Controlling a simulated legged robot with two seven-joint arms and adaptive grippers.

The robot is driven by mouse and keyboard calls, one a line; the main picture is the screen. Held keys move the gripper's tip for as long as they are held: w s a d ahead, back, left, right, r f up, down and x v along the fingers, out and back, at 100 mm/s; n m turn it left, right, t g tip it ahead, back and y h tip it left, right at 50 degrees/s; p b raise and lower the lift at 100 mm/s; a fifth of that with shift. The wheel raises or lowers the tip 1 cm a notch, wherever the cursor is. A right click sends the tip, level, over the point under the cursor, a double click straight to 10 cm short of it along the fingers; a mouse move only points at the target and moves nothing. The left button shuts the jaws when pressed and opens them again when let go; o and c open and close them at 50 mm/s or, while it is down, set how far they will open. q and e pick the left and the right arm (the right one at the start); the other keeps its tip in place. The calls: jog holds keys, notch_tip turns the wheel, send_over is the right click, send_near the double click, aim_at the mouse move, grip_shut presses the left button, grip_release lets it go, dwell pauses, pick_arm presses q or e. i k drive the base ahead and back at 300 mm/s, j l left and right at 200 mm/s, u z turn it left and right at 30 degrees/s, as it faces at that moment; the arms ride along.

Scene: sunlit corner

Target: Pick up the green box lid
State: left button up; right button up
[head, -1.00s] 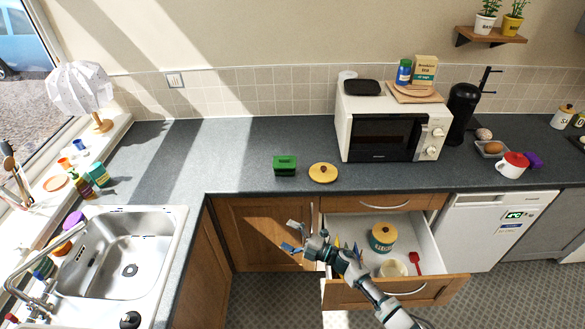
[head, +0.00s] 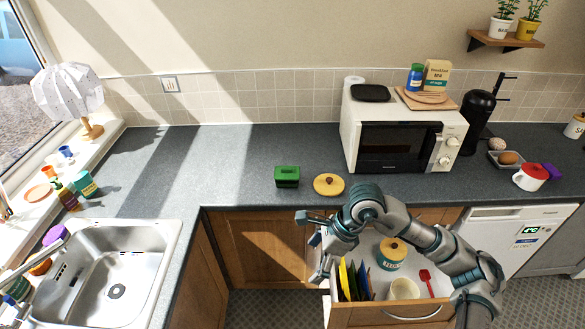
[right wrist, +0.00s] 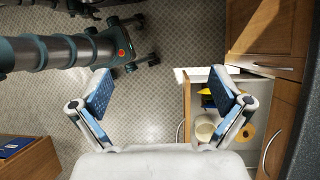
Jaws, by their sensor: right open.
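A small green box with a green lid (head: 288,170) on top stands on the grey counter, left of the microwave. The lid looks seated on the box. My right gripper (head: 312,246) is in front of the counter edge, below and slightly right of the box, over the left side of the open drawer. In the right wrist view my right gripper (right wrist: 161,92) has its two blue-padded fingers wide apart with nothing between them. The green box does not show in that view. My left gripper cannot be made out in either view.
A round yellow lid (head: 328,186) with a knob lies just right of the green box. A microwave (head: 400,140) stands further right. An open drawer (head: 418,312) below holds a teal canister (head: 391,255) and other items. The counter left of the box is clear.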

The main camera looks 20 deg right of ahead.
aim_at(282, 173)
jog(key=i+l, duration=0.15)
jog(key=i, duration=0.25)
jog(key=i+l, duration=0.2)
jog(key=i, duration=0.2)
jog(key=i+l, duration=0.15)
jog(key=i, duration=0.3)
jog(key=i+l, duration=0.2)
jog(key=i, duration=0.2)
